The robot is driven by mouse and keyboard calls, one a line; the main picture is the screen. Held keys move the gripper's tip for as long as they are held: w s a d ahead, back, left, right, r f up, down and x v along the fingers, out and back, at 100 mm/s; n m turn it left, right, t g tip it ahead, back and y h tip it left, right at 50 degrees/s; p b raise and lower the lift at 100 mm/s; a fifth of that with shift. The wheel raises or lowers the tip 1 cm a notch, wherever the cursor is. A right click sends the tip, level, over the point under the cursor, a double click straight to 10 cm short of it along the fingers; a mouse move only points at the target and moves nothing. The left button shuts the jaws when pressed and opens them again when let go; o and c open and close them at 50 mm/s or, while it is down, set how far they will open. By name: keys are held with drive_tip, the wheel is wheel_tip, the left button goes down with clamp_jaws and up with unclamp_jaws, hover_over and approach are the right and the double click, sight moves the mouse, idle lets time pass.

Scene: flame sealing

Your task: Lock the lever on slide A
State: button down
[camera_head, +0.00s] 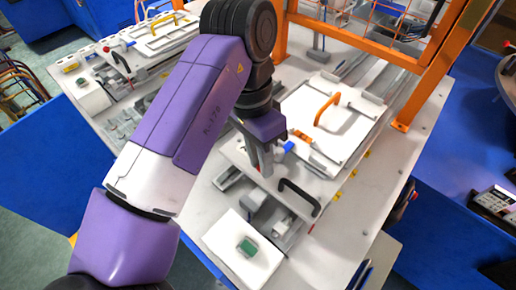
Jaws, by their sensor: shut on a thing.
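Slide A appears to be the right-hand slide, a white plate (345,140) with an upright orange handle (328,107) on the pale bench. My gripper (263,168) points down at the left edge of this slide. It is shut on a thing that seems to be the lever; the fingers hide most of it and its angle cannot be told. A small blue part (290,147) and a small orange part (302,136) show just to the right of my gripper. A black pull handle (299,196) lies in front, to the lower right of my gripper.
A white box with a green button (247,247) stands at the bench's front. An orange frame (420,75) rises behind and right of the slide. A second slide with a yellow handle (164,23) is at the upper left. My arm covers the middle-left bench.

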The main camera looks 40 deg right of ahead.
drive_tip(key=c, duration=1.3)
unclamp_jaws()
wheel_tip(320, 180, up, 8)
drive_tip(key=w, duration=0.1)
drive_tip(key=shift+w+f, duration=0.2)
